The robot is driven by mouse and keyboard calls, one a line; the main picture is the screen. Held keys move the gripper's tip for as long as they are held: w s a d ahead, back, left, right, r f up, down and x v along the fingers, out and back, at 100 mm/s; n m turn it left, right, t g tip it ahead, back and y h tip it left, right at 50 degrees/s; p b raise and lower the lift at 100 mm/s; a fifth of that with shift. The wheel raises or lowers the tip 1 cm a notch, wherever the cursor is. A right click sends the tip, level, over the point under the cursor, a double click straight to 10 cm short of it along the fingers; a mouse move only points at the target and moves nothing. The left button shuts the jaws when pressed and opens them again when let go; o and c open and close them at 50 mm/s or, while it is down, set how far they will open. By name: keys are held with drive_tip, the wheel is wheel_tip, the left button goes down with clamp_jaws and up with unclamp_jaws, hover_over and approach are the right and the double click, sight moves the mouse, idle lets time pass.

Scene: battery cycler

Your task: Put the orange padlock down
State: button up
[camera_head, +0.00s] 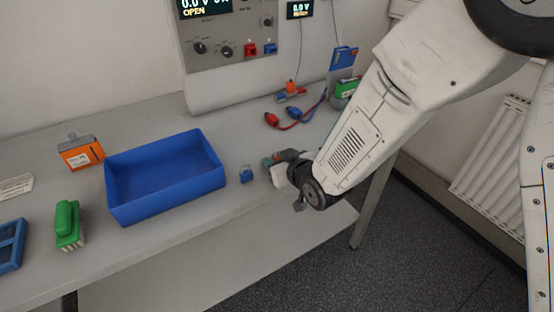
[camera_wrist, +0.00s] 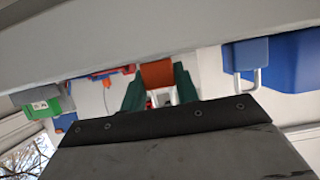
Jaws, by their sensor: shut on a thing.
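The orange padlock (camera_wrist: 156,74) shows in the wrist view, its orange body between the dark green fingers of my gripper (camera_wrist: 160,88). Its pale shackle is partly visible beside the body and partly hidden by the dark wrist edge. In the head view my gripper (camera_head: 278,158) is shut over the right part of the bench, to the right of the blue padlock. Only a small reddish-orange patch shows there between the fingers. I cannot tell whether the padlock touches the bench.
A blue padlock (camera_head: 246,174) stands between my gripper and a blue bin (camera_head: 165,205). A green-handled brush (camera_head: 68,226) and an orange box (camera_head: 80,153) are farther left. Red and blue leads (camera_head: 300,117) and a green-and-white block (camera_head: 347,88) lie behind. The bench ends just right of my gripper.

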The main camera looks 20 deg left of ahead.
drive_tip(key=o, duration=1.1)
drive_tip(key=shift+f, duration=0.15)
drive_tip(key=shift+r, duration=0.2)
drive_tip(key=v, duration=1.2)
